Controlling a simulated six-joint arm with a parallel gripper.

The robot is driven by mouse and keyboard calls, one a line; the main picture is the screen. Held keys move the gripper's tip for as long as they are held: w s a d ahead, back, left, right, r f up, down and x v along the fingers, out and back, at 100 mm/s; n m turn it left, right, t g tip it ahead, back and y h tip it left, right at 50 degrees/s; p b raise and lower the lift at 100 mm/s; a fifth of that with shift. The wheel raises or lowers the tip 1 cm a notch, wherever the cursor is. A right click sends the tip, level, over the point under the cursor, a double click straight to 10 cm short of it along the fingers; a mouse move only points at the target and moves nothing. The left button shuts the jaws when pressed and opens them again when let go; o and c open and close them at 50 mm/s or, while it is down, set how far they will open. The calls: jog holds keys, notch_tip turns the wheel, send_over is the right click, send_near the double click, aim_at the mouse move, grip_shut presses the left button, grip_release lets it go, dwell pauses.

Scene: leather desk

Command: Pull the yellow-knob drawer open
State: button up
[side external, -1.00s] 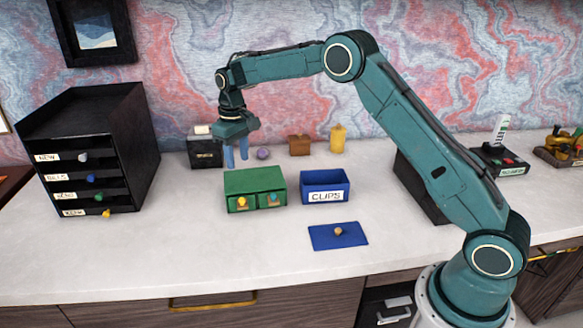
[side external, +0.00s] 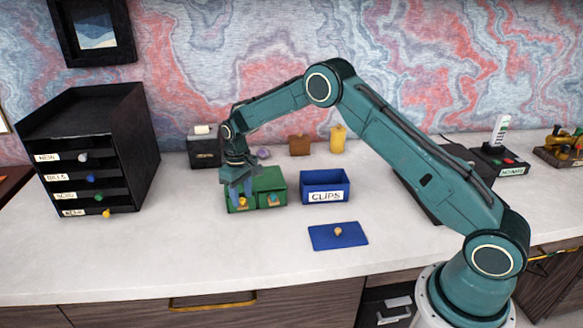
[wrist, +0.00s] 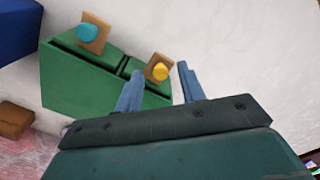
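A small green box (side external: 270,181) has two drawer fronts side by side, and both look closed. The left drawer carries a yellow knob (side external: 243,202) on a tan plate, and the right one a teal knob (side external: 272,198). My gripper (side external: 239,196) is down at the left drawer, over its upper front. In the wrist view the yellow knob (wrist: 160,71) shows between the tips of my open blue fingers, with a gap on both sides; I cannot tell whether a finger touches the box. The teal knob (wrist: 87,32) lies off to the left there.
A blue CLIPS bin (side external: 325,187) stands close to the right of the green box. A blue mat (side external: 325,238) with a small tan knob-like piece lies in front. A black organizer (side external: 100,130) at left has colored knobs, its lowest yellow. The desk before the green box is clear.

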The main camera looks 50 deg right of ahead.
jog(key=shift+f, duration=0.4)
grip_shut()
jog(key=shift+s+a, duration=1.25)
jog(key=shift+s, duration=0.15)
jog(key=shift+s+a, duration=1.2)
jog(key=shift+s, duration=0.2)
grip_release()
